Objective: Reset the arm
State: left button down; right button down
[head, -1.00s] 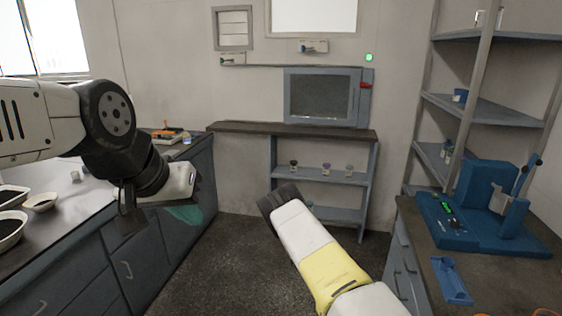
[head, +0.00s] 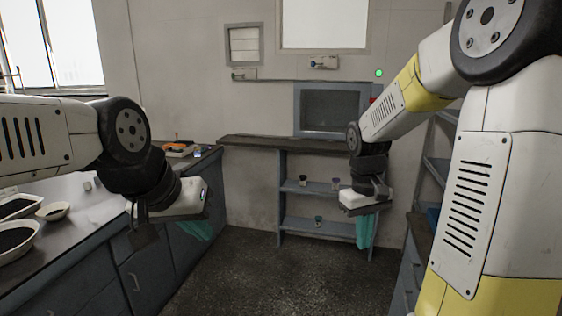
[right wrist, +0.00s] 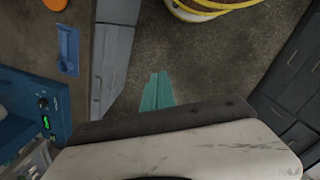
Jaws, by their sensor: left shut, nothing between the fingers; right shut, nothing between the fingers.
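My left gripper (head: 196,229) hangs at the left in the head view, its teal fingers pointing down in front of the left cabinets. It is shut and empty. My right gripper (head: 365,231) hangs right of the middle in the head view, in front of the shelf unit, with its teal fingers pointing down. It is shut and empty, and its fingers lie side by side over the floor in the right wrist view (right wrist: 157,91). My right arm is raised and bent, filling the right side of the head view.
The left counter (head: 92,204) holds dark-filled trays and a small bowl (head: 53,211). A low shelf unit (head: 282,205) with several small items stands at the back wall. The right wrist view shows a blue device (right wrist: 40,105) and a blue holder (right wrist: 68,50). The floor (head: 270,270) between is clear.

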jog(key=s+a+r+m+t+y, duration=0.1)
jog(key=s+a+r+t, duration=0.1)
jog(key=s+r, duration=0.3)
jog(key=s+a+r+m+t+y, duration=0.1)
jog(key=s+a+r+t+y, duration=0.1)
jog(key=s+r, duration=0.4)
jog(key=s+a+t, duration=0.1)
jog(key=t, duration=0.1)
jog(key=shift+s+a+r+m+t, duration=0.15)
jog(key=shift+s+a+m+t, duration=0.1)
jog(key=shift+s+m+t, duration=0.05)
jog(key=shift+d, duration=0.1)
